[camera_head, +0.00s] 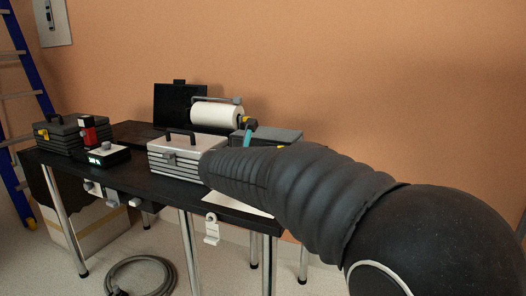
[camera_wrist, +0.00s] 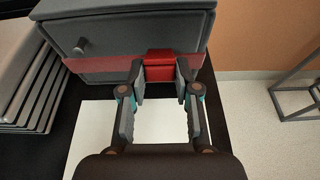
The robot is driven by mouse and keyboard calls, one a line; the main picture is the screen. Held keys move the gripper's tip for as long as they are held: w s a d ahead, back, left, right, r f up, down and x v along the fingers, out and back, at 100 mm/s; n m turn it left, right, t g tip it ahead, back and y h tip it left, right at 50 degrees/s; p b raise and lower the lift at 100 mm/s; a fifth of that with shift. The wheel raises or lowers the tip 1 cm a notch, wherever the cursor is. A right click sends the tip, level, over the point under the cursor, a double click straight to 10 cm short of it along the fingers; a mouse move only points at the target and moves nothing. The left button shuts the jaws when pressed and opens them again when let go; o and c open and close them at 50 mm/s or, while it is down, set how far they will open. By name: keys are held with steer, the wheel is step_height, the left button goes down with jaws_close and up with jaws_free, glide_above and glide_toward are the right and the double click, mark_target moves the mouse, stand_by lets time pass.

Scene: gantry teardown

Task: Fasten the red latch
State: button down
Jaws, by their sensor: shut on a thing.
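The red latch (camera_wrist: 160,66) sits on the front of a dark grey box (camera_wrist: 135,35), on a red band that runs along the box front. In the wrist view my gripper (camera_wrist: 161,80) has its two fingers on either side of the latch, shut on it. In the head view the grey box (camera_head: 272,134) shows only in part at the right of the table, behind my arm. The latch and my gripper's fingertips are hidden there by my arm.
A silver ridged case (camera_head: 175,158) stands left of the grey box; its edge also shows in the wrist view (camera_wrist: 25,85). A white sheet (camera_wrist: 95,125) lies before the box. A paper roll (camera_head: 216,114) stands behind. A coiled hose (camera_head: 140,275) lies on the floor.

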mark_target(269, 143)
steer(key=shift+w+r+g+y+p, duration=0.2)
steer(key=shift+r+g, duration=0.15)
steer(key=shift+g, duration=0.25)
steer(key=shift+w+r+g+y+p, duration=0.1)
steer(key=shift+r+g+y+p, duration=0.1)
steer(key=shift+r+g, duration=0.3)
steer(key=g, duration=0.1)
steer(key=g+y, duration=0.1)
steer(key=w+r+g, duration=0.1)
steer(key=shift+d+g, duration=0.25)
steer(key=shift+g, duration=0.05)
steer(key=shift+w+d+r+g+y, duration=0.1)
steer(key=shift+w+r+g+y, duration=0.15)
steer(key=shift+g, duration=0.4)
steer(key=shift+w+d+r+g+y, duration=0.15)
steer(key=shift+w+g+y, duration=0.15)
steer(key=shift+g, duration=0.35)
steer(key=shift+w+r+g+y, duration=0.1)
steer(key=shift+w+g+y, duration=0.1)
steer(key=shift+g+y, duration=0.3)
steer(key=shift+w+d+r+g, duration=0.1)
steer(key=shift+w+g, duration=0.15)
steer(key=shift+g, duration=0.55)
steer(key=c, duration=0.8)
jaws_free()
steer(key=shift+c, duration=0.2)
steer(key=shift+s+t, duration=0.25)
steer(key=shift+t, duration=0.05)
